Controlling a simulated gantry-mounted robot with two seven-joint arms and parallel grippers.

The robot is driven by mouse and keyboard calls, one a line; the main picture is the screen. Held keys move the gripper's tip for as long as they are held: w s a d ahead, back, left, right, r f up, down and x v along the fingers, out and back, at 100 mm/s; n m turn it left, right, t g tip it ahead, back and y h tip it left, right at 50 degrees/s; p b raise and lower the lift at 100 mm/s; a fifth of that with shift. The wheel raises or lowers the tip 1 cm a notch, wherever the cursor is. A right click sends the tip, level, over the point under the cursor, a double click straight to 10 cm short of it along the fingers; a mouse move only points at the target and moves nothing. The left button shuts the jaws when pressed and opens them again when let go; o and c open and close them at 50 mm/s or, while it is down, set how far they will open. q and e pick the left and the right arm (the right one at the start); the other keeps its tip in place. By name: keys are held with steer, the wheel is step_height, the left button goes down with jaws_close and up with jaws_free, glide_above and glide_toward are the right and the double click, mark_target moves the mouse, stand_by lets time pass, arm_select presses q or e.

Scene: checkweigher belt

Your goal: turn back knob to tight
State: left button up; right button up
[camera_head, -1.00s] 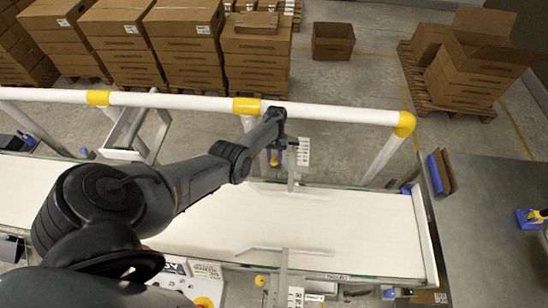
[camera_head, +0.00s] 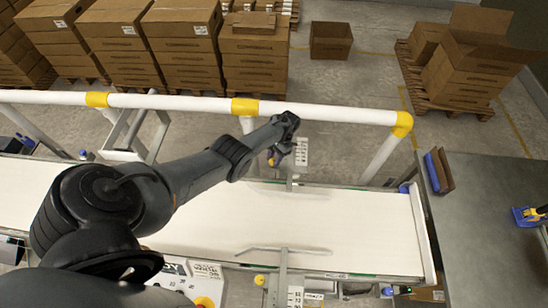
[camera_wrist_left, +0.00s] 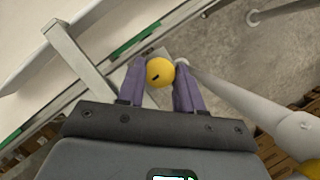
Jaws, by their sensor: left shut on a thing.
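The back knob is a yellow ball (camera_wrist_left: 160,72) with a dark mark, seen between the purple fingers in the left wrist view. In the head view it is a small yellow spot (camera_head: 271,162) at the fingertips, beside the back guide-rail bracket. My left gripper (camera_wrist_left: 160,80) is shut on this knob, one finger on each side. In the head view my left gripper (camera_head: 274,156) reaches down beyond the belt's far edge. A second yellow knob (camera_head: 260,280) sits on the near side of the belt. My right gripper is not in view.
The white belt (camera_head: 360,225) lies below my left arm. A white rail (camera_head: 340,115) with yellow joints runs behind the knob and close beside the gripper. A scale plate (camera_head: 301,152) stands just right of the gripper. A grey table (camera_head: 490,215) is at the right.

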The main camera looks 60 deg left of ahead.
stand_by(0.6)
arm_select(q)
steer(key=o, duration=1)
steer(key=shift+p+v, duration=0.85)
steer(key=shift+v, duration=4.55)
steer(key=shift+d, duration=0.1)
